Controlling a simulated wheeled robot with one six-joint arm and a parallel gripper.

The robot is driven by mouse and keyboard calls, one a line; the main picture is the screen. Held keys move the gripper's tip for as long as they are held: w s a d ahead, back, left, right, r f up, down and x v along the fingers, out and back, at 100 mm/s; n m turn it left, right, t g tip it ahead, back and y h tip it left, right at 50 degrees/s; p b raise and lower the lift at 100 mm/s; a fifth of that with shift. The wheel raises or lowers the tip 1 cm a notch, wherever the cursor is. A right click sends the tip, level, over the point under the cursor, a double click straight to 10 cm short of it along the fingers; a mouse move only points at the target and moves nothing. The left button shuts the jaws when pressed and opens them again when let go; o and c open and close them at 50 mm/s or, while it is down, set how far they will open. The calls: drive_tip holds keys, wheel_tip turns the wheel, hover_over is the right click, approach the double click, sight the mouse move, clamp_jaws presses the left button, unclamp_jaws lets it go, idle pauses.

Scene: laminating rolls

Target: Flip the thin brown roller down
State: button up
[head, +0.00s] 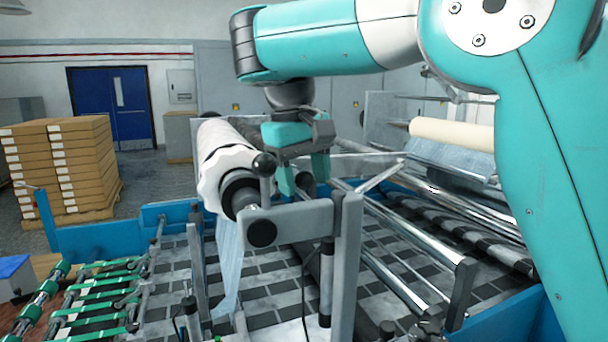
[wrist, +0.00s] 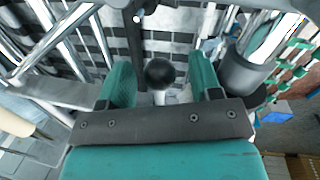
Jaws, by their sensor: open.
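My gripper (head: 303,178) is open and empty, pointing down over the near end of the machine frame. In the wrist view, a black ball knob (wrist: 160,73) on a short light stem shows in the gap between my two green fingers, with room on both sides. In the head view the knob (head: 264,165) stands upright at the end of a grey arm, just left of my fingers. No plainly brown thin roller stands out; the closest is a pale tan roll (head: 453,134) at the right, which also shows in the wrist view (wrist: 14,122).
A white film roll (head: 224,160) lies left of my gripper, its film hanging down. Chrome bars (head: 400,285) and a grey post (head: 347,250) stand close by on the right. Stacked boxes (head: 62,165) and a blue door (head: 115,105) are behind, left.

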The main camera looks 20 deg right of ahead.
wheel_tip(320, 180, up, 12)
drive_tip(key=a+p, duration=0.1)
drive_tip(key=p, duration=1.1)
drive_tip(key=shift+a, duration=0.4)
drive_tip(key=shift+f, duration=0.15)
